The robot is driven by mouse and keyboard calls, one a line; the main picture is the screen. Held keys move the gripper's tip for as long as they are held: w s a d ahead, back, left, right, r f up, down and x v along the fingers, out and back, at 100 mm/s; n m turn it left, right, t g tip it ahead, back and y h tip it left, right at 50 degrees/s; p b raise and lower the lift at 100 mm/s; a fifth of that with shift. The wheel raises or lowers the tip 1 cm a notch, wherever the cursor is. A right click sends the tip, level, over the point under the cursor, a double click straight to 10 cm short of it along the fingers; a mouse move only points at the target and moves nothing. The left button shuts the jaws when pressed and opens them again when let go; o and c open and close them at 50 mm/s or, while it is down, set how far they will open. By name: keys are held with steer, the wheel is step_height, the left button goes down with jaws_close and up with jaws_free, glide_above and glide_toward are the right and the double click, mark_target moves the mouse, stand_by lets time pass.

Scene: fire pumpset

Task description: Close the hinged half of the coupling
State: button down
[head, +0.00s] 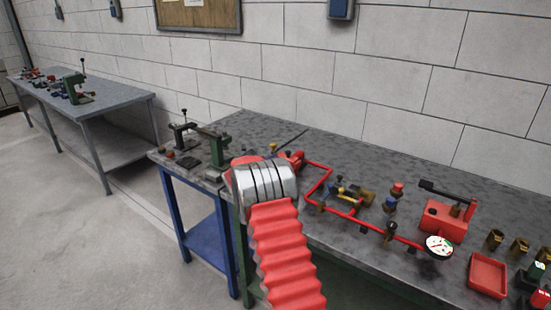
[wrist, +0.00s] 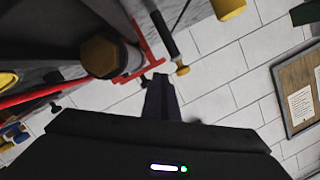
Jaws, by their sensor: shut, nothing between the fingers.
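My gripper (wrist: 161,92) shows in the wrist view as dark fingers, closed together and empty. In the head view my red ribbed arm and grey wrist reach over the front of the near workbench (head: 345,160) and hide part of it. I cannot clearly make out the coupling or its hinged half. In the wrist view a brass hex fitting (wrist: 101,53) on a dark body is left of the fingertips. A red pipe (wrist: 148,45) passes just beyond the tips, beside a black rod with a brass end (wrist: 182,70). Contact with the fingers cannot be told.
Red pipework (head: 322,180) runs along the bench to a white gauge (head: 439,247). A red tray (head: 487,275) and brass fittings (head: 519,247) are at the right. A green vise-like tool (head: 214,148) stands left of my wrist. A block wall (head: 330,75) backs the bench.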

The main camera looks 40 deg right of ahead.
steer(key=v, duration=0.4)
steer(key=w+v, duration=0.1)
steer(key=v, duration=0.1)
steer(key=shift+a+r, duration=0.3)
steer(key=shift+a, duration=0.25)
steer(key=shift+r, duration=0.1)
